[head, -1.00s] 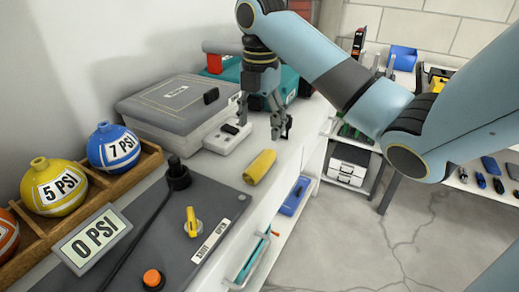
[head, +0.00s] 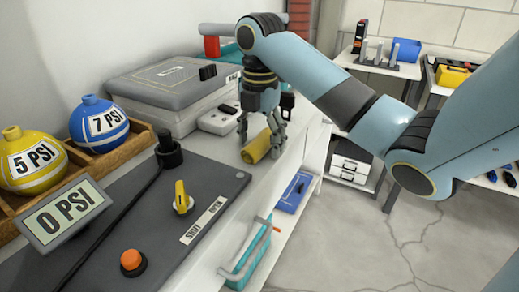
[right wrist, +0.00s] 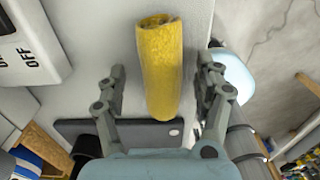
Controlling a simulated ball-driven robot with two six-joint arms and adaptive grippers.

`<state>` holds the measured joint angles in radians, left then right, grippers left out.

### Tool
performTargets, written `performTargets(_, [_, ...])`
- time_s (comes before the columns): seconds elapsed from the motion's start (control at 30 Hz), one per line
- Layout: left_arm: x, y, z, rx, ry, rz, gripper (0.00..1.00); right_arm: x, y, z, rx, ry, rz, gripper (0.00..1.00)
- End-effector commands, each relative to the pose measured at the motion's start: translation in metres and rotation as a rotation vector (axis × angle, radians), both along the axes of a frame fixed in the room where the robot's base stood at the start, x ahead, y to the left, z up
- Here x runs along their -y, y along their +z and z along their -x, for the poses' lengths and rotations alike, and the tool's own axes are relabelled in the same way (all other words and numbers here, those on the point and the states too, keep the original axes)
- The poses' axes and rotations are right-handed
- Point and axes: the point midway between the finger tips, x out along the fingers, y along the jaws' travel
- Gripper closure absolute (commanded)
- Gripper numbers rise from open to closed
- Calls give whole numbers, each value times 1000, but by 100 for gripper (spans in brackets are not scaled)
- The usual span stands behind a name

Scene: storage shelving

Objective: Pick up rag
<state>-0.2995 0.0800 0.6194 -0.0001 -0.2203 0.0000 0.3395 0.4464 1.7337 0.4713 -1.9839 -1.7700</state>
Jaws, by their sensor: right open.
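The rag (head: 256,146) is a yellow rolled cloth lying on the white shelf top, near its front edge. In the right wrist view the rag (right wrist: 160,65) lies lengthwise between the two fingers. My right gripper (head: 261,140) is open and points down over the rag; its fingers partly cover the rag's far end in the head view. In the right wrist view the fingers of my right gripper (right wrist: 160,95) stand apart on both sides of the rag, with a gap on each side. My left gripper is not in view.
A grey panel (head: 120,225) with a yellow valve (head: 182,198) and an orange button (head: 131,261) lies nearer. A white switch box (head: 216,119) and a grey case (head: 165,90) stand left of the gripper. A lower shelf holds a blue item (head: 295,192).

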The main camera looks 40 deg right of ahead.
Motion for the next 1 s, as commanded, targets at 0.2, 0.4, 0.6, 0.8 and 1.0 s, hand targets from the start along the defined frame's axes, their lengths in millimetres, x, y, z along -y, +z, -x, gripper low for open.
performTargets(0.2, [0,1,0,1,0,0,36,0,2,0,2,0,-1,45])
performTargets(0.4, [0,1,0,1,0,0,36,0,2,0,2,0,-1,71])
performTargets(0.6, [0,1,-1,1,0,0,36,0,2,0,2,0,-1,90])
performTargets(0.8, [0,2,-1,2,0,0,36,0,3,0,2,0,-1,90])
performTargets(1.0, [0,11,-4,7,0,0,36,0,20,-1,6,0,-1,90])
